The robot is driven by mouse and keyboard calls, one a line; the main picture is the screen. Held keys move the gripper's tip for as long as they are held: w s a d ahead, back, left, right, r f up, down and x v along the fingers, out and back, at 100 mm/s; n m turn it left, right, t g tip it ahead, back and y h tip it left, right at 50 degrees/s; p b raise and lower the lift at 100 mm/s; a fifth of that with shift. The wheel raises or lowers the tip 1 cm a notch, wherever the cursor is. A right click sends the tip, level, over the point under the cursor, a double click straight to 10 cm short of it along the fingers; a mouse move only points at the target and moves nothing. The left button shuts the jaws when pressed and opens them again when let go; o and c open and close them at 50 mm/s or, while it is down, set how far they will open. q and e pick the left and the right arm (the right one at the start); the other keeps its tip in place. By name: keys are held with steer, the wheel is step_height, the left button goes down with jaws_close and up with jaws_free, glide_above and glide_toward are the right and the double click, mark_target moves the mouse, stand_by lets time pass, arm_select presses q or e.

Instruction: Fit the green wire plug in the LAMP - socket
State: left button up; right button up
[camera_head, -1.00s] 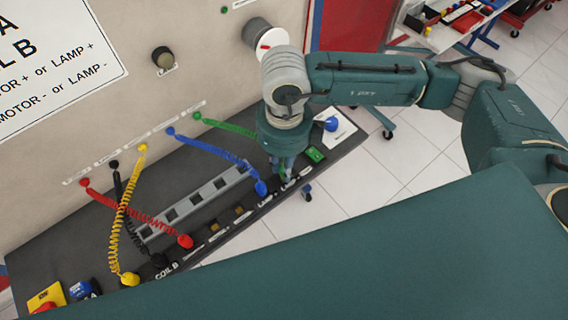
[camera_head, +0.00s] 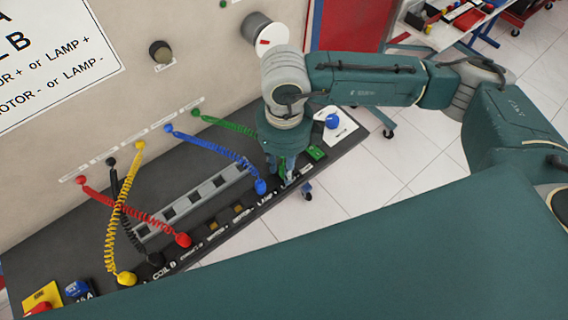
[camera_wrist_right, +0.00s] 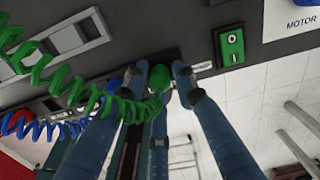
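The green wire plug (camera_wrist_right: 160,77) is between the fingertips of my right gripper (camera_wrist_right: 160,85) in the right wrist view. The fingers converge around it and look closed on it. Its coiled green wire (camera_head: 228,126) runs from the upright panel to the gripper. In the head view my right gripper (camera_head: 283,172) points down at the front strip of the dark ledge, right of the blue plug (camera_head: 260,186). The LAMP - socket is hidden by the fingers and plug; I cannot tell whether the plug is in it. My left gripper is out of view.
Red (camera_head: 183,240) and yellow (camera_head: 126,278) plugs sit on the ledge at left, their coiled wires crossing with a black one. A green switch (camera_head: 316,152) and a blue knob (camera_head: 332,121) lie just right of the gripper. White floor tiles (camera_head: 365,185) show beyond the ledge.

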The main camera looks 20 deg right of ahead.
steer(key=shift+r, duration=0.1)
steer(key=shift+r+p, duration=1.25)
steer(key=shift+r, duration=1.45)
steer(key=shift+r, duration=0.75)
steer(key=o, duration=0.6)
steer(key=shift+c, duration=0.2)
steer(key=shift+r, duration=0.15)
step_height(320, 180, up, 12)
